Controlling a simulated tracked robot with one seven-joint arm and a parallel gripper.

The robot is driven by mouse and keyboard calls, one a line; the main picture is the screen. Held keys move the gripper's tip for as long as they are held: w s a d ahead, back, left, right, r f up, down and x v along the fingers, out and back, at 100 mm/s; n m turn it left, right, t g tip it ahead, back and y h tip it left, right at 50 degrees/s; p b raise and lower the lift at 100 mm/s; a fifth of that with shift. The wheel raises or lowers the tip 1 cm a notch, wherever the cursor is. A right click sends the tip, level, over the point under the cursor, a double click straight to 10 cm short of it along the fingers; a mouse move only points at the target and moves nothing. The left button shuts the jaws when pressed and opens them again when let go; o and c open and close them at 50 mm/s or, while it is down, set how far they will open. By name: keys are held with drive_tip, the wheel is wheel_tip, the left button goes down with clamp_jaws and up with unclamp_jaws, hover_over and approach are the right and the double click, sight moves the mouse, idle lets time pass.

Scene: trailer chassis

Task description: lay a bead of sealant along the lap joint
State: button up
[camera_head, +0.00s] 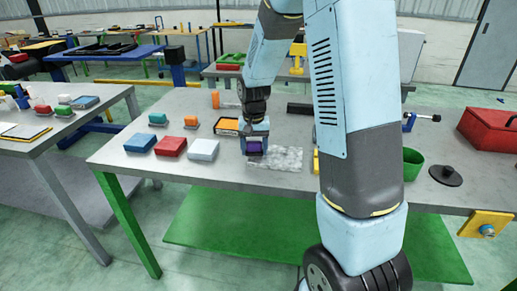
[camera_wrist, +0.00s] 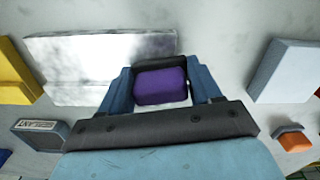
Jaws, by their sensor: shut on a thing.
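My gripper (camera_head: 255,151) is over the middle of the grey workbench, pointing down. It is shut on a purple block (camera_wrist: 160,86), which sits between the two blue fingers in the wrist view. The purple block also shows low between the fingers in the head view (camera_head: 254,146). A flat, mottled grey-white plate (camera_head: 280,160) lies on the bench just right of the gripper. In the wrist view the plate (camera_wrist: 70,72) reaches up to the fingers at left. I cannot tell whether the block touches it. I cannot make out a lap joint or a sealant bead.
A green container (camera_head: 412,163), a dark disc with a knob (camera_head: 445,175) and a red toolbox (camera_head: 488,130) stand at right. My arm hides part of the bench.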

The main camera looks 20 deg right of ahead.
sight(255, 142)
drive_tip(key=shift+d+r, duration=0.1)
drive_tip(key=shift+r, duration=3.1)
drive_tip(key=shift+s+r, duration=0.1)
drive_tip(key=shift+r, duration=0.25)
drive_tip(key=shift+s, duration=0.1)
